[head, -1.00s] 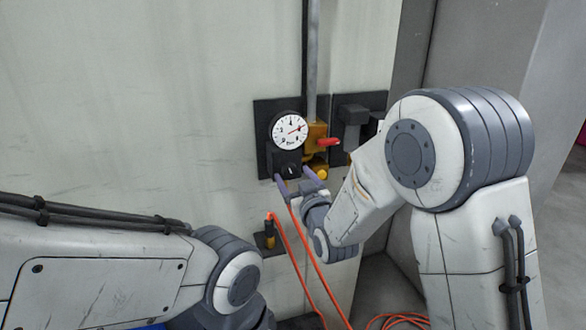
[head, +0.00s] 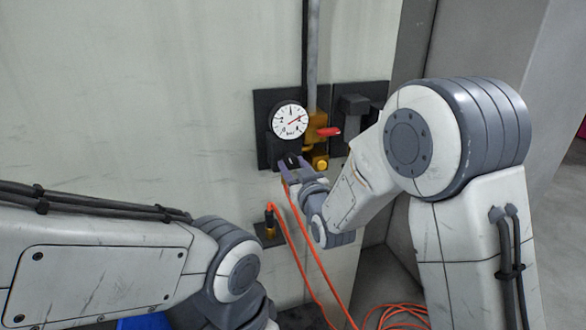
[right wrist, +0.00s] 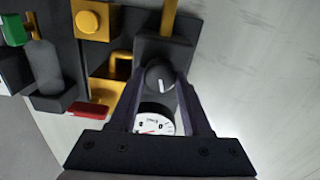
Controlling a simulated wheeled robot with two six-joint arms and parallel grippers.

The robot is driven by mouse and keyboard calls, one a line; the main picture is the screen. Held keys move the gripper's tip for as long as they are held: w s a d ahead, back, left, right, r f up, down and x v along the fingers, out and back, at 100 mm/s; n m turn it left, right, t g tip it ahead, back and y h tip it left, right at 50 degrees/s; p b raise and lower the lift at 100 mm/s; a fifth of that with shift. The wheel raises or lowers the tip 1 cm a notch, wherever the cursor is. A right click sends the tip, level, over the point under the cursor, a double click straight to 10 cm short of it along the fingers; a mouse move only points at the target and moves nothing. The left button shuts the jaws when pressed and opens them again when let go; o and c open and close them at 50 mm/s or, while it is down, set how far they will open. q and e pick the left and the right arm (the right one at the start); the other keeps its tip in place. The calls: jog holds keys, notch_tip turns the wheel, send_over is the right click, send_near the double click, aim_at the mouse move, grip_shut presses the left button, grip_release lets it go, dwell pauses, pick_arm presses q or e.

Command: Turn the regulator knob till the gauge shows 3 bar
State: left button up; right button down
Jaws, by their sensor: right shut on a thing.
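The round white gauge (head: 289,120) sits on a dark wall plate. Its needle slants up to the right, near a red mark; the numbers are too small to read surely. The black regulator knob (right wrist: 160,78) is just below the gauge, with a white line on its face that runs nearly upright in the right wrist view. My right gripper (head: 291,163) is shut on the knob, one finger on each side. In the right wrist view the gauge (right wrist: 155,125) shows partly, between the fingers. My left gripper is out of view; only its arm shows at lower left.
A yellow valve with a red lever (head: 328,132) is close to the right of the gauge. A grey pipe (head: 312,55) runs up above it. An orange hose (head: 300,245) hangs below, near my right gripper. A dark fitting (head: 353,110) is further right.

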jog(key=m+b, duration=1.5)
jog(key=b, duration=0.3)
jog(key=shift+f, duration=0.2)
jog(key=m+b, duration=0.2)
jog(key=m, duration=0.1)
jog(key=shift+b, duration=0.4)
jog(key=shift+r+m+b, duration=0.15)
jog(key=shift+m+b, duration=0.4)
jog(key=shift+m, duration=0.15)
jog(key=shift+c, duration=1.8)
grip_release()
